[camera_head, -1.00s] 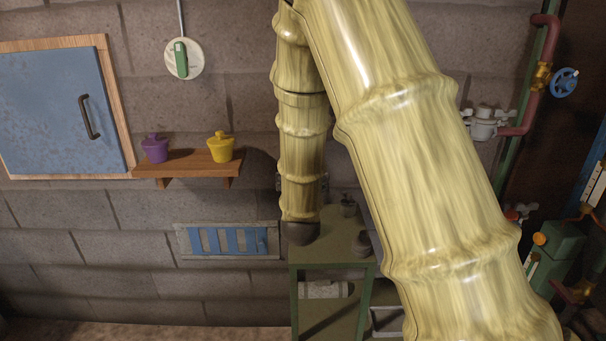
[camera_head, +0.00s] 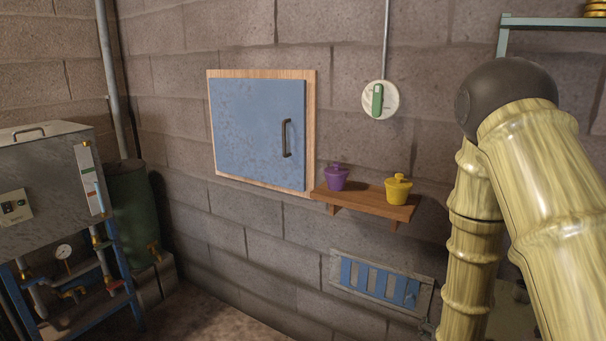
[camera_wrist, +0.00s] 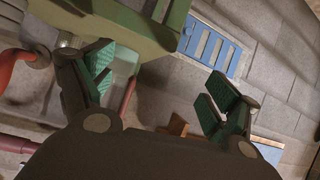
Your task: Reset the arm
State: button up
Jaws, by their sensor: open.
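My gripper (camera_wrist: 158,95) shows in the wrist view with its two green-padded fingers spread wide apart and nothing between them. Beyond the fingers are a green stand (camera_wrist: 160,62) and a grey block wall. In the head view my bamboo-patterned arm bends at a dark round joint on the right side. The gripper itself is out of the head view.
A blue cabinet door (camera_head: 258,130) is shut on the wall. A wooden shelf (camera_head: 364,204) holds a purple pot (camera_head: 336,178) and a yellow pot (camera_head: 398,190). A blue vent (camera_head: 380,283) is below. A grey boiler unit (camera_head: 45,180) stands at left.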

jog(key=s+a+f+n+g+y, duration=0.1)
jog(key=s+a+f+g+y, duration=0.3)
jog(key=s+f, duration=0.65)
jog(key=s+a+f+g, duration=0.2)
jog(key=s+f, duration=0.3)
jog(key=s, duration=0.3)
jog(key=s+a+f+n+g+y, duration=0.1)
jog(key=s+a+f+g, duration=0.1)
jog(key=s+a+f, duration=0.3)
jog(key=s+a+f+n+g, duration=0.1)
jog(key=s+a+f+g, duration=0.2)
jog(key=s, duration=1)
notch_tip(320, 180, down, 3)
jog(key=shift+a+f, duration=0.1)
jog(key=shift+a, duration=0.1)
